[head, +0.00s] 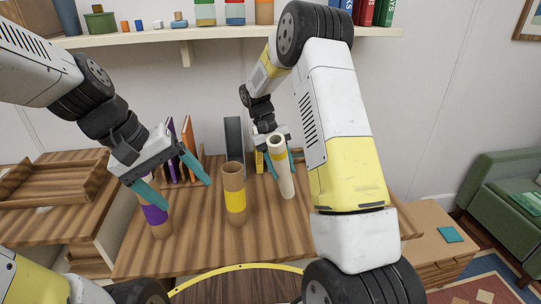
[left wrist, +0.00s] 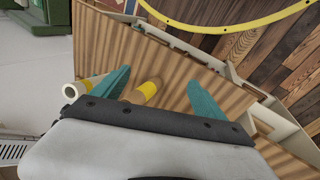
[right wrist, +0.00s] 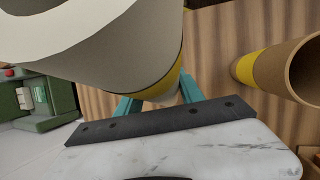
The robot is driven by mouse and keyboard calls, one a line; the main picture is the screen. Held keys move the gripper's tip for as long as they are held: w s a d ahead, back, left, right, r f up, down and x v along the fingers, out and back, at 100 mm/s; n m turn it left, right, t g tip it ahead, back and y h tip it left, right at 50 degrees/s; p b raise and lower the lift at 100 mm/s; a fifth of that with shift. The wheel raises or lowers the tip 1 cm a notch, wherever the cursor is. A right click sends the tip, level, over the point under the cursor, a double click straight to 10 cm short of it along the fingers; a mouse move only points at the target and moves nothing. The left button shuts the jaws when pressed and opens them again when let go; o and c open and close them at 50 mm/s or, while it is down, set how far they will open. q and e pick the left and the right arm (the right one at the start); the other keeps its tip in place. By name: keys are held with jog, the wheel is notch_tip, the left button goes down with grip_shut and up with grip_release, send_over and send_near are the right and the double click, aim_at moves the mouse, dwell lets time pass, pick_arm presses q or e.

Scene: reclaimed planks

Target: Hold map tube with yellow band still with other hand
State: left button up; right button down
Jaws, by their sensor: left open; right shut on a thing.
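A brown map tube with a yellow band (head: 235,200) stands upright on the desk, between my grippers and touched by neither. It also shows in the left wrist view (left wrist: 148,88) and at the right of the right wrist view (right wrist: 258,68). My right gripper (head: 281,166) is shut on a pale, open-ended tube (head: 283,184), slightly tilted. My left gripper (head: 174,182) is open and empty, left of the brown tube. A purple-banded tube (head: 156,214) stands behind its finger.
Books and a dark upright (head: 233,138) stand at the back of the desk. A wooden tray (head: 50,183) lies at the left. A shelf (head: 130,37) with small items runs above. A yellow curved edge (head: 240,268) lies in front. Bare desk surrounds the brown tube.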

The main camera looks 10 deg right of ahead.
pick_arm(q)
jog(key=w+d+f+n+g+h, duration=0.2)
jog(key=w+d+f+n+h, duration=0.1)
jog(key=f+n+h, duration=0.15)
jog(key=w+d+f+n+g+h, duration=0.1)
jog(key=w+d+f+n+h, duration=0.25)
jog(key=f, duration=0.25)
jog(key=w+a+f+n+t, duration=0.1)
jog(key=w+f+n+t, duration=0.2)
jog(key=f+n+t, duration=0.1)
jog(key=w+a+f+n+t+h, duration=0.1)
jog(key=w+f+n+t, duration=0.2)
jog(key=f+n, duration=0.3)
jog(key=w+a+f+n+t, duration=0.1)
jog(key=w+f+n+t, duration=0.3)
jog(key=f+n+t, duration=0.1)
jog(key=shift+a+f+h, duration=0.4)
jog(key=shift+f, duration=0.05)
jog(key=x, duration=1.2)
jog(key=c, duration=1.5)
jog(key=shift+o, duration=0.2)
